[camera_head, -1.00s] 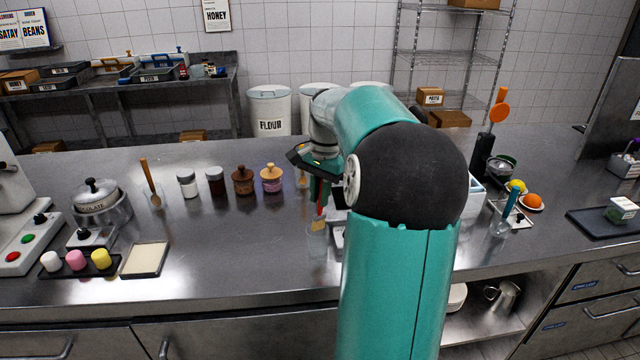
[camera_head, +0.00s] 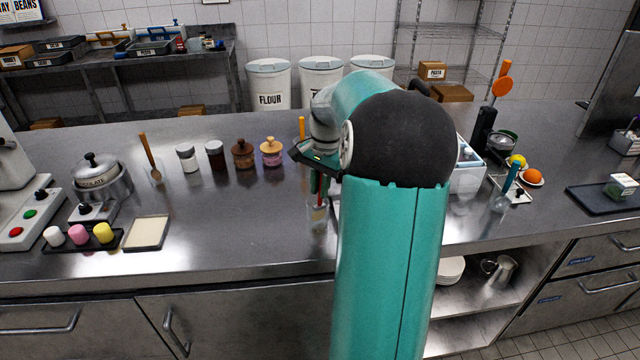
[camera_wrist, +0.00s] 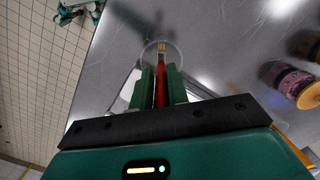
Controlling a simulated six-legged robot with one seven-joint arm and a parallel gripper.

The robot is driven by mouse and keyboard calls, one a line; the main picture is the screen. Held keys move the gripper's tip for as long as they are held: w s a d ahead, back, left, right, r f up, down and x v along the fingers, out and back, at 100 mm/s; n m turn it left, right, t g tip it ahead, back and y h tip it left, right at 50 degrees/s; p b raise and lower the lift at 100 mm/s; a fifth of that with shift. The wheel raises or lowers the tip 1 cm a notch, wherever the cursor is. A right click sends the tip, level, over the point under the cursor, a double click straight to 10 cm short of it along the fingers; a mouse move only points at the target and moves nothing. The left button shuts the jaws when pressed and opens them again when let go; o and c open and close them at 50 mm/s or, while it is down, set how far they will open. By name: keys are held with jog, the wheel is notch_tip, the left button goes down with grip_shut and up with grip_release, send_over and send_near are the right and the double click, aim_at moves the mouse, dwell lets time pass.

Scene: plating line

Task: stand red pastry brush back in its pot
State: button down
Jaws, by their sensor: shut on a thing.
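My gripper (camera_wrist: 161,86) is shut on the red pastry brush (camera_wrist: 160,88). The brush lies between the two green fingers, and its pale bristle end points away from the wrist. The clear pot (camera_wrist: 178,52) is a see-through round cup on the steel counter, and its rim shows around the bristle end in the wrist view. In the head view my gripper (camera_head: 318,182) is above the pot (camera_head: 318,220), with a bit of red brush at the pot's mouth. I cannot tell how deep the bristles are.
Lidded jars (camera_head: 243,154) stand behind and left of the pot on the counter (camera_head: 240,215). A white bin (camera_head: 468,178) and a clear cup with a blue-handled tool (camera_head: 510,185) are to the right.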

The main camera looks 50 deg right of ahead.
jog(key=c, duration=1.3)
grip_release()
jog(key=shift+r, duration=0.1)
